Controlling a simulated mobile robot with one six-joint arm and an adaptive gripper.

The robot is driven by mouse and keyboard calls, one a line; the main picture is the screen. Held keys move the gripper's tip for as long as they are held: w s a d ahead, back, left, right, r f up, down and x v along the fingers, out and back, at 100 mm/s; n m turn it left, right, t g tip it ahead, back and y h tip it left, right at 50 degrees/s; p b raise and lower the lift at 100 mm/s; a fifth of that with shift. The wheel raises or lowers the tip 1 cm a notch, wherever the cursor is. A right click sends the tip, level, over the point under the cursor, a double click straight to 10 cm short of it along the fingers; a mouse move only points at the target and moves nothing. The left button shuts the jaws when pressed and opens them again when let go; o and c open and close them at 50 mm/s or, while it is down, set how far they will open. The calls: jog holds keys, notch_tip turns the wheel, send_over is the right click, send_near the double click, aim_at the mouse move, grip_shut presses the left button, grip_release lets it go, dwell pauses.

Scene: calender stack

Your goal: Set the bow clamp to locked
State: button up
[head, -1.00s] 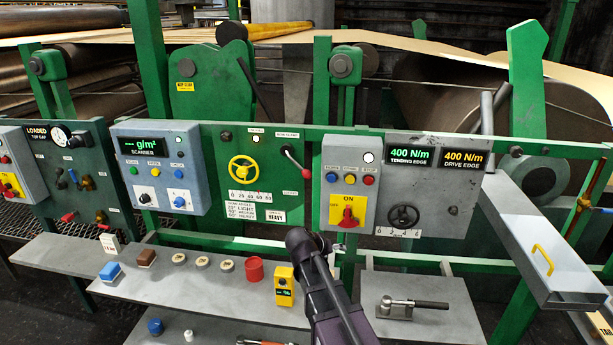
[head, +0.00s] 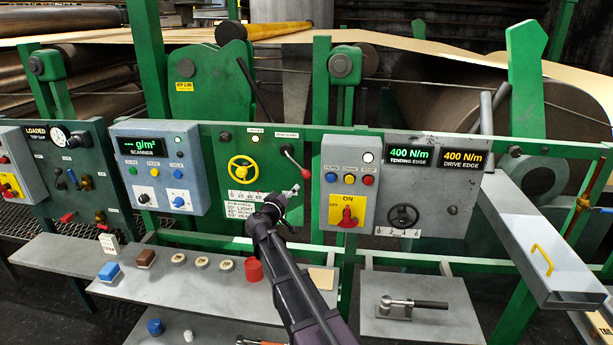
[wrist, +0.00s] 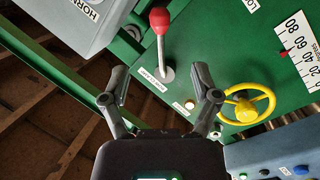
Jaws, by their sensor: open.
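The bow clamp is a lever with a red knob (head: 307,173) and a metal stem on the green panel (head: 228,150). In the head view its stem slants down to the right from its pivot under the clamp label. In the wrist view the red knob (wrist: 159,19) and stem stand ahead, with the pivot beside the clamp label. My gripper (head: 291,191) is just below and left of the knob in the head view. In the wrist view my gripper (wrist: 160,80) is open and empty, its fingers spread either side of the lever's base in the picture. Contact cannot be seen.
A yellow handwheel (head: 242,169) with a scale below it is on the same panel, left of the lever. A grey switch box (head: 349,155) with buttons and a red rotary switch is close on the right. A shelf (head: 190,290) with small items runs below.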

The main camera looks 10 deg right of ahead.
aim_at(305, 176)
jog(key=shift+w+d, duration=0.1)
jog(key=x, duration=1.3)
jog(key=shift+w+d, duration=0.2)
jog(key=shift+w, duration=0.05)
grip_shut()
